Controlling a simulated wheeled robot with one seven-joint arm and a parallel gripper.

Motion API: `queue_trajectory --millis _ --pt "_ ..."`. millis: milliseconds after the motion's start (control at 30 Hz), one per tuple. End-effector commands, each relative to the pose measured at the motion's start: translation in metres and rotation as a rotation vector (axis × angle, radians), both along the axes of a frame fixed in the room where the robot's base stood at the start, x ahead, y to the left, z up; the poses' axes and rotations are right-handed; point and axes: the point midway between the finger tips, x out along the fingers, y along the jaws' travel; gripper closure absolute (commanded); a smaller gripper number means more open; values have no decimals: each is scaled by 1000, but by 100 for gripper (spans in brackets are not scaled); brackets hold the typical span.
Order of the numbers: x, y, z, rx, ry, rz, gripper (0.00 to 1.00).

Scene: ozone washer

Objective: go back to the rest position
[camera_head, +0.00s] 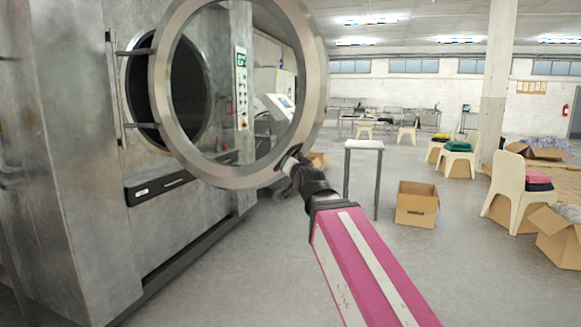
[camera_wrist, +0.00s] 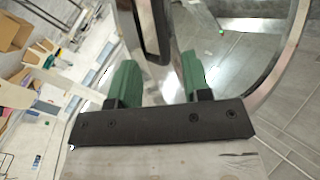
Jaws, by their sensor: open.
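The washer (camera_head: 75,170) is a large grey metal machine at the left of the head view. Its round glass door (camera_head: 228,178) stands open, swung out from the dark drum opening (camera_head: 188,90). My gripper (camera_head: 288,164) is at the lower right of the door's ring, at the end of my pink and white arm. In the wrist view its two green fingers (camera_wrist: 158,70) are spread apart. A dark door handle (camera_wrist: 152,35) shows between and beyond the fingertips. I cannot tell whether a finger touches it.
A small white table (camera_head: 364,145) stands just right of my gripper. White chairs (camera_head: 515,180) and more boxes (camera_head: 560,237) are at the right. The grey floor between the washer and the boxes is mostly clear.

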Motion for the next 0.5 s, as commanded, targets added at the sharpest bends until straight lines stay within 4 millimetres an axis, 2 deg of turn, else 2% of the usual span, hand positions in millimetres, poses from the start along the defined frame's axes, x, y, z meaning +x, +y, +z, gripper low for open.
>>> queue_trajectory --millis 167,267,367,500 --pt "1 -1 -2 -4 5 -1 56" --pt "4 -5 -17 -26 39 -7 56" --pt "11 -14 -51 -77 112 -17 56" --pt "17 -34 -117 -177 262 -28 56"
